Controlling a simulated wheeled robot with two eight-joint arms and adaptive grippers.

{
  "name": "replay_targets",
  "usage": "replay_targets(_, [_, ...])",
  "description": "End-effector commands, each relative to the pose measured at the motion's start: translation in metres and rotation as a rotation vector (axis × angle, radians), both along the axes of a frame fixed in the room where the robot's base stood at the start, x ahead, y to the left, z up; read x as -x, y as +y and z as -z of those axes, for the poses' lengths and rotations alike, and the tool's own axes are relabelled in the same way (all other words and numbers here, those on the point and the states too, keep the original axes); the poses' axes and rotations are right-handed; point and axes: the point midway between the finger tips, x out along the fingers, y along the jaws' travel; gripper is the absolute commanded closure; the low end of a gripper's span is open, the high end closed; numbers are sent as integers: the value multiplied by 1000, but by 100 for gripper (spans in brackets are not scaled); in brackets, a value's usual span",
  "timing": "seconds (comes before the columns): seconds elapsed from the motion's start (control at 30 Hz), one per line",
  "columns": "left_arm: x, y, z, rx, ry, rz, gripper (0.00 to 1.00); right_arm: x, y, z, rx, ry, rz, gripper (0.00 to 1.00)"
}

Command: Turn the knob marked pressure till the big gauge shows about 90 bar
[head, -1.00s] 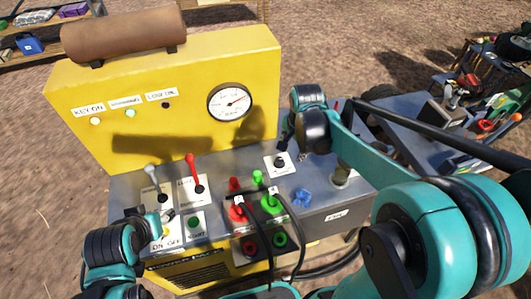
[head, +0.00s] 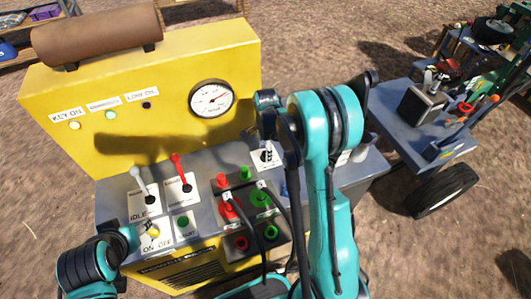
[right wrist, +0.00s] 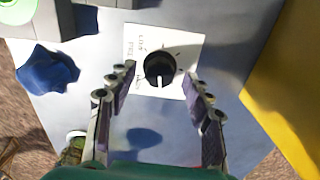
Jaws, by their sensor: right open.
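The big round gauge (head: 211,98) is on the yellow upright panel; its needle points to the upper right and its numbers are too small to read. The black knob (right wrist: 159,68) with a white pointer line sits on a white, partly legible label plate. In the head view the knob's plate (head: 265,158) is partly hidden by my right arm. My right gripper (right wrist: 159,76) is open, its fingers either side of the knob, with visible gaps. My left wrist (head: 92,265) is at the lower left by the ON/OFF key switch; its fingers are not clear.
White-handled (head: 140,180) and red-handled (head: 179,168) levers stand left on the grey console. Red and green hose couplings (head: 245,202) lie between them and the knob. A blue knob (right wrist: 48,75) is beside the plate in the wrist view. A cart (head: 425,115) stands right.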

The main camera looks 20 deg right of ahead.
Motion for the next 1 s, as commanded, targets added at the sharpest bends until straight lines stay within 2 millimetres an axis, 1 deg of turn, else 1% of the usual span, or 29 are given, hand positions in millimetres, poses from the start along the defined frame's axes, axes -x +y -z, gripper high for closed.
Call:
replay_targets(0.03, [0,0,2,0,0,0,51,0,0,4,0,0,0,49])
replay_targets(0.1, [0,0,2,0,0,0,51,0,0,7,0,0,-1,49])
replay_targets(0.33, [0,0,2,0,0,0,51,0,0,7,0,0,-1,49])
replay_targets(0.37, [0,0,2,0,0,0,51,0,0,7,0,0,-1,52])
replay_targets(0.4, [0,0,2,0,0,0,51,0,0,7,0,0,-1,62])
replay_targets(0.47, [0,0,2,0,0,0,51,0,0,7,0,0,-1,78])
replay_targets(0.5, [0,0,2,0,0,0,51,0,0,7,0,0,-1,89])
replay_targets(0.53, [0,0,2,0,0,0,51,0,0,7,0,0,-1,97])
replay_targets(0.57, [0,0,2,0,0,0,51,0,0,7,0,0,-1,99])
replay_targets(0.83, [0,0,2,0,0,0,51,0,0,7,0,0,-15,99])
replay_targets(1.0, [0,0,4,0,0,0,51,0,0,7,0,0,-73,99])
